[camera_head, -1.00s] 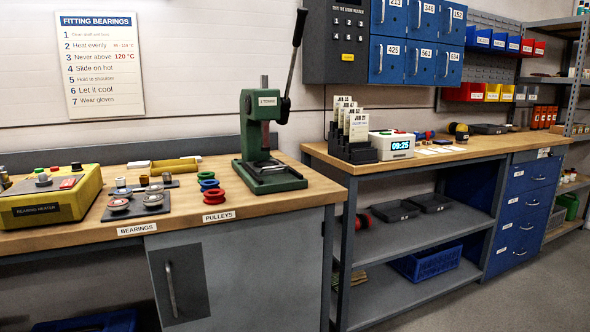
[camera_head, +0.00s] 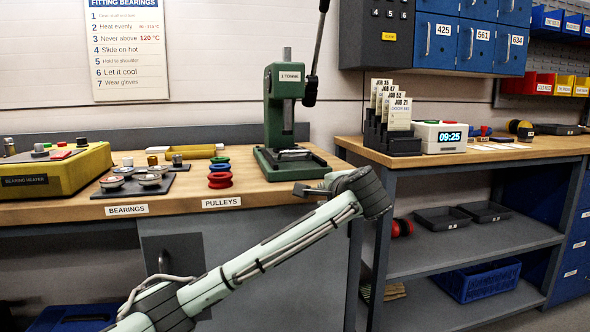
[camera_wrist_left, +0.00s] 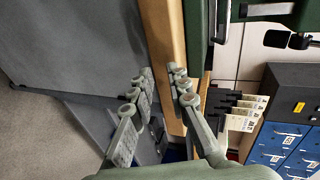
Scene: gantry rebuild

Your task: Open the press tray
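The green press (camera_head: 278,100) stands upright on the wooden worktop, with its dark lever raised. Its green base tray (camera_head: 272,168) is low at the front, close to the worktop edge; I cannot tell if it is pulled out. My left gripper (camera_head: 303,189) is in front of and just below the press base, beyond the bench edge, and touches nothing that I can see. In the left wrist view my left gripper's fingers (camera_wrist_left: 162,78) are apart and empty; part of the green press (camera_wrist_left: 196,40) shows beyond the bench edge. My right gripper is not in view.
Stacked pulleys (camera_head: 219,173), bearings on a dark mat (camera_head: 112,196) and a yellow bearing heater (camera_head: 50,172) lie left of the press. A second bench holds a card rack (camera_head: 393,138) and a clock (camera_head: 440,137). The grey cabinet (camera_head: 270,255) stands below.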

